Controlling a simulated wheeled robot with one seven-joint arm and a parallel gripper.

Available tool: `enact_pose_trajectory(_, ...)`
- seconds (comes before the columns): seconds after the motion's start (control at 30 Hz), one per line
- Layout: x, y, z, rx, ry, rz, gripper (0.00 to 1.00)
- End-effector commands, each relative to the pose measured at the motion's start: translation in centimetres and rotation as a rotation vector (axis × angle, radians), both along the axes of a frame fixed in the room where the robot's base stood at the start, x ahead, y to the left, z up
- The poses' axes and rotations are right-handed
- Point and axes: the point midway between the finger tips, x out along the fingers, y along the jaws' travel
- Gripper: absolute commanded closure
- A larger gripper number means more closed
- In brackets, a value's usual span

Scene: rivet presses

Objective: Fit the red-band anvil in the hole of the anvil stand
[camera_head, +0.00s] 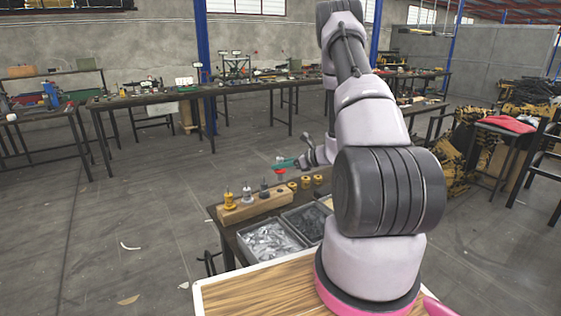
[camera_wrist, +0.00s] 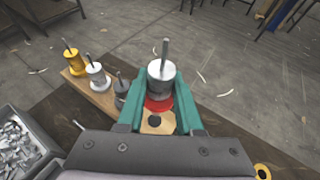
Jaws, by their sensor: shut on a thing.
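My gripper (camera_wrist: 158,98) has green fingers shut on the red-band anvil (camera_wrist: 161,78), a silver cylinder with a thin pin on top and a red band low down. The anvil looks upright. In the head view, the red band (camera_head: 280,172) shows above the right end of the wooden anvil stand (camera_head: 258,207), by my gripper (camera_head: 287,163). In the wrist view, a dark round hole (camera_wrist: 155,121) shows in the stand (camera_wrist: 101,99) just below the anvil in the picture. The anvil's lower end is hidden, so I cannot tell whether it touches the stand.
A yellow anvil (camera_head: 229,201), a silver one (camera_head: 247,195) and a dark one (camera_head: 264,189) stand in a row on the stand. Grey bins (camera_head: 270,241) of metal parts lie in front. Small yellow rings (camera_head: 305,182) lie to the right.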

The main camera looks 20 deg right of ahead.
Motion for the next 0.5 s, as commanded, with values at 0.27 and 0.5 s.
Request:
enact_pose_trajectory(0.27, 0.0, 0.0, -1.7, 0.002, 0.0, -0.001, 1.0)
enact_pose_trajectory(0.5, 0.0, 0.0, -3.2, 0.001, 0.0, -0.001, 1.0)
